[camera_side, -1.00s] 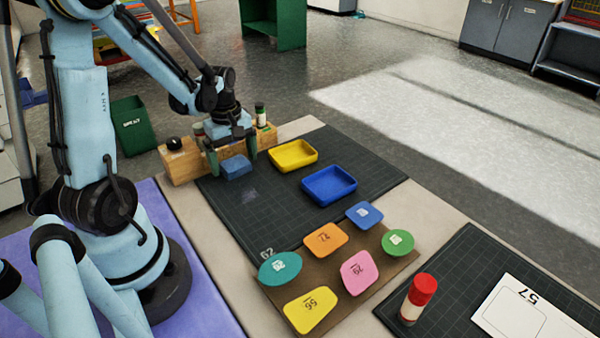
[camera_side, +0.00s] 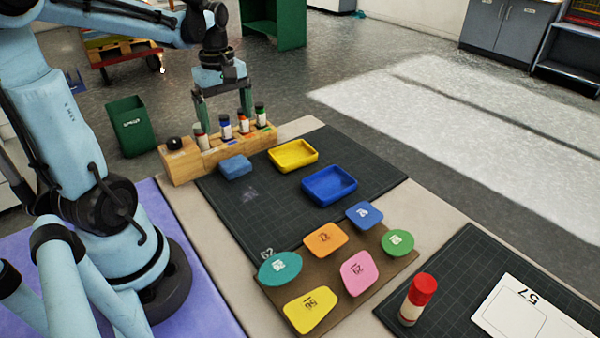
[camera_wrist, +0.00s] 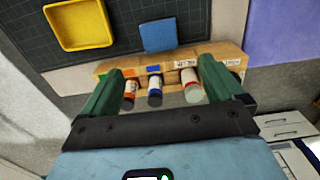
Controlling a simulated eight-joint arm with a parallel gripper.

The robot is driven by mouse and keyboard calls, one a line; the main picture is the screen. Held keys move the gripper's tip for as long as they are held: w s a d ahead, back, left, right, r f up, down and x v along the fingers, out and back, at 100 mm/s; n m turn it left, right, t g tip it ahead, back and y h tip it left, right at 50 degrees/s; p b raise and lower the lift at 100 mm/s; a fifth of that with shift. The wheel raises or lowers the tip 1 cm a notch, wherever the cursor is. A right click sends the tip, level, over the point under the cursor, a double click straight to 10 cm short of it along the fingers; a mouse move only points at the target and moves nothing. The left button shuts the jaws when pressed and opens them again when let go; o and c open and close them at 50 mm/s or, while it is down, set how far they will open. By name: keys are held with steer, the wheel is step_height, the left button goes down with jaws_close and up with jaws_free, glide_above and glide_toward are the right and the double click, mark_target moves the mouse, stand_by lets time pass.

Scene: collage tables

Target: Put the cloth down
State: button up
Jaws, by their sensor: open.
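The cloth (camera_side: 236,165) is a small blue folded block or pad. It lies on the dark gridded mat (camera_side: 240,210), just in front of the wooden rack (camera_side: 180,168). It also shows in the wrist view (camera_wrist: 158,35), flat on the mat beside the rack. My gripper (camera_side: 223,118) is open and empty. It is raised above the rack, behind and above the cloth, and does not touch it. In the wrist view its two green fingers (camera_wrist: 160,85) are spread wide, with the rack's bottles between and below them.
The rack holds several capped bottles (camera_side: 243,123) and a black round item (camera_side: 174,143). A yellow tray (camera_side: 293,154) and a blue tray (camera_side: 330,185) stand on the mat. Colored numbered pieces lie on a brown board (camera_side: 345,300). A red-capped glue stick (camera_side: 418,299) stands front right.

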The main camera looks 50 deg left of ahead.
steer(key=w+d+m+t, duration=0.1)
steer(key=d+m+t, duration=0.6)
steer(key=d+m, duration=1.1)
steer(key=shift+w+d+r, duration=0.2)
steer(key=shift+w+r, duration=0.15)
steer(key=shift+c, duration=0.4)
